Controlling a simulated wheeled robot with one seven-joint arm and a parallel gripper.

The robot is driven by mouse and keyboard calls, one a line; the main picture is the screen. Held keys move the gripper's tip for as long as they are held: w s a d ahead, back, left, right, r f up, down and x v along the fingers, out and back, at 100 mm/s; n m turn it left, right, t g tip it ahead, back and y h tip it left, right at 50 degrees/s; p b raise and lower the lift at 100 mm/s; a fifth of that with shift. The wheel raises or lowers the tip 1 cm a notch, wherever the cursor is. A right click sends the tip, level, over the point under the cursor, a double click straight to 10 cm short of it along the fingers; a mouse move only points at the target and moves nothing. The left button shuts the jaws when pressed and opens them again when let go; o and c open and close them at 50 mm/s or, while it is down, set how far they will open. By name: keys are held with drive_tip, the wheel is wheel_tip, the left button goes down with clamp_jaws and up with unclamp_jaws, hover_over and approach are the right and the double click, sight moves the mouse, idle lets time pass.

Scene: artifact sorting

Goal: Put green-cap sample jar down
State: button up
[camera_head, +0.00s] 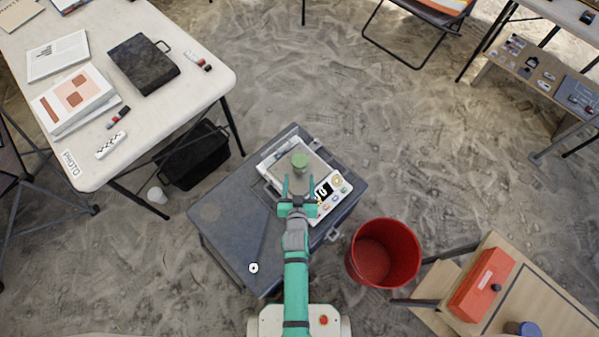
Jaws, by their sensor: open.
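The green-cap sample jar (300,163) stands upright on a pale, flat item with stickers (335,190), which looks like a laptop or case, on top of a dark grey box (225,215). My gripper (299,181) is just on the near side of the jar, with its teal fingers apart and pointing toward it. Nothing shows between the fingers. A small gap seems to lie between the fingertips and the jar, but the view from above makes its size hard to tell.
A red bucket (384,253) stands on the sandy floor right of the box. A white table (200,105) with papers and a black case is at upper left. A wooden table with a red box (481,283) is at lower right. Open sand lies beyond the grey box.

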drive_tip(key=d+r+v, duration=0.1)
drive_tip(key=v, duration=2.1)
drive_tip(key=s+r+t, duration=0.1)
drive_tip(key=s+r, duration=0.9)
drive_tip(key=r, duration=0.5)
drive_tip(key=shift+s+r+t, duration=0.25)
drive_tip(key=shift+s+t, duration=0.05)
drive_tip(key=shift+t, duration=0.1)
drive_tip(key=shift+c, duration=0.7)
idle(1.4)
